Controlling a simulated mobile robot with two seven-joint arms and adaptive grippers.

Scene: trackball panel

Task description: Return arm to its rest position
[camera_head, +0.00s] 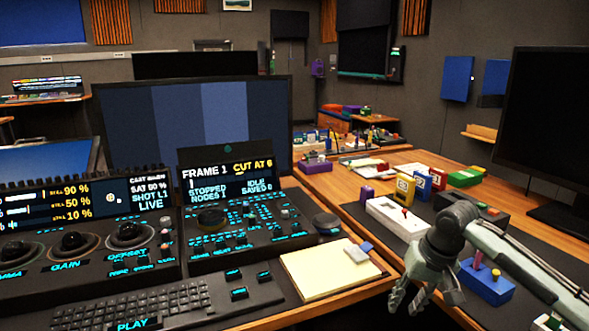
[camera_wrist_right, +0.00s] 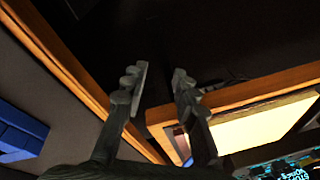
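My right arm comes in from the right edge in the head view. Its gripper (camera_head: 407,302) hangs fingers down at the front edge of the desk, to the right of the yellow notepad (camera_head: 328,269) and apart from it. In the right wrist view the two fingers of the right gripper (camera_wrist_right: 160,74) stand apart with nothing between them. The trackball panel (camera_head: 80,270) is at the left in the head view, with its trackballs uncovered and untouched. My left gripper is not in view.
A keyboard (camera_head: 155,305) lies in front of the panels. A control panel (camera_head: 240,222) showing "FRAME 1" stands beside the trackball panel. Small boxes, including a blue one (camera_head: 487,283) and a white one (camera_head: 398,219), stand on the right desk near my arm. A dark monitor (camera_head: 548,130) stands behind.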

